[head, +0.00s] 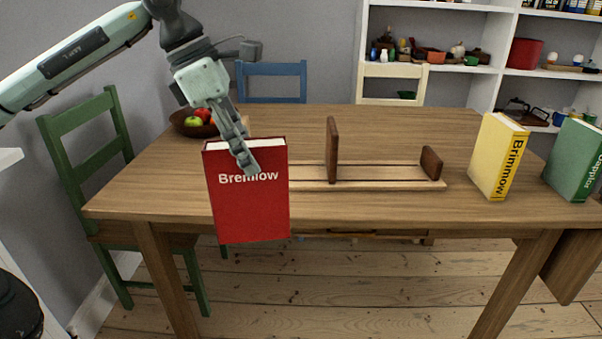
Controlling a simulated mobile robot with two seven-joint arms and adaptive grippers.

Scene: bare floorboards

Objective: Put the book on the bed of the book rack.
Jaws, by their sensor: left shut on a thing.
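A red book (247,208) with white lettering "Bremlow" hangs upright in front of the table's front edge. My left gripper (246,158) is shut on the book's top edge, one finger across its front cover. The wooden book rack (390,180) lies on the table behind and to the right of the book. The rack has a slatted bed, a tall dark upright (332,150) near its middle and a short dark end (431,163) at the right. The book hides the rack's left part. My right gripper is not in view.
A yellow book (492,155) and a green book (575,160) stand on the table at the right. A fruit bowl (180,122) is at the back left. Chairs stand around the table. The table's back middle is clear.

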